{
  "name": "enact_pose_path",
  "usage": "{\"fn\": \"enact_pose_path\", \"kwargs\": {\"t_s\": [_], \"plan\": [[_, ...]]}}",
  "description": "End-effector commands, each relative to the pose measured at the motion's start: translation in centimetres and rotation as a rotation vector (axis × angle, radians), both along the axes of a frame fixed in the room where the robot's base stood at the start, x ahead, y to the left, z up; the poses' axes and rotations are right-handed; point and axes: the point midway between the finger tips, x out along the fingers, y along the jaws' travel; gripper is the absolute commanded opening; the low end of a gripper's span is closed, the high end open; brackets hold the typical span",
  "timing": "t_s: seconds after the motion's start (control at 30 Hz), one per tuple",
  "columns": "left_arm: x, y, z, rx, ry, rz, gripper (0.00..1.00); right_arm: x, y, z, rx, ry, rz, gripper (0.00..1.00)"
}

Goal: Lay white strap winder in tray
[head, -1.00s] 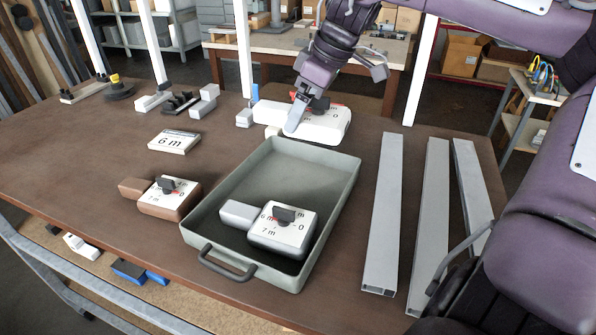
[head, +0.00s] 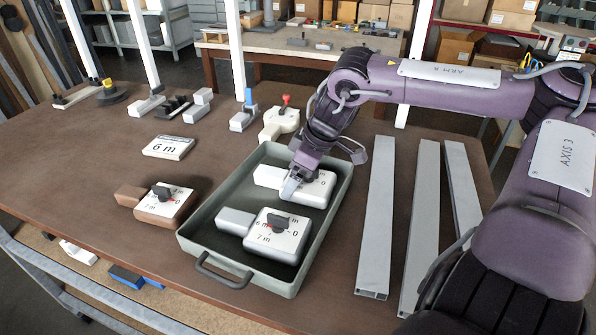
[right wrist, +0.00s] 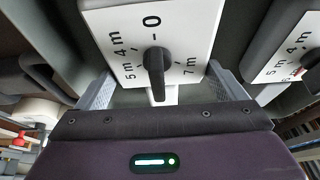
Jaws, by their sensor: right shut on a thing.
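The white strap winder (head: 319,190) is at the back part of the grey-green tray (head: 340,215), within its walls. My right gripper (head: 293,186) is shut on it from above. I cannot tell whether the winder touches the tray floor. The right wrist view shows its white dial face (right wrist: 125,45) and black knob between the fingers (right wrist: 160,92). A grey strap winder with a white face (head: 282,240) lies in the front part of the tray. A brown strap winder (head: 160,205) lies on the table left of the tray. My left gripper is not in view.
Grey metal profiles (head: 380,215) lie to the right. A white piece with a red knob (head: 280,122) and a blue-topped clamp (head: 243,115) stand behind the tray.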

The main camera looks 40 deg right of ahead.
Motion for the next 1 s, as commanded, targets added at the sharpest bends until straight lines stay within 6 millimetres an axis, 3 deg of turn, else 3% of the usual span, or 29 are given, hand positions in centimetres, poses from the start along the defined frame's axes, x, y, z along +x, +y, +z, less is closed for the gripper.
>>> {"fn": "enact_pose_path", "kwargs": {"t_s": [0.13,0.17,0.23,0.63,1.0], "plan": [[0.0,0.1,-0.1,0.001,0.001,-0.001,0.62,0.0,0.0,0.0,0.000,0.000,0.000,0.60],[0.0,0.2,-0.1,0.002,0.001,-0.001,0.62,0.0,0.0,-0.1,-0.001,0.002,-0.001,0.92],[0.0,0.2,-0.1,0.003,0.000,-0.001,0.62,0.0,0.0,-0.1,-0.001,0.002,-0.001,1.00],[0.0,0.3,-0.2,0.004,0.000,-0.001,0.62,-0.2,-0.2,1.0,0.000,-0.002,-0.001,1.00],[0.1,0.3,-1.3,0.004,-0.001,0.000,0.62,-2.4,-1.4,6.7,-0.003,-0.005,-0.002,1.00]]}}
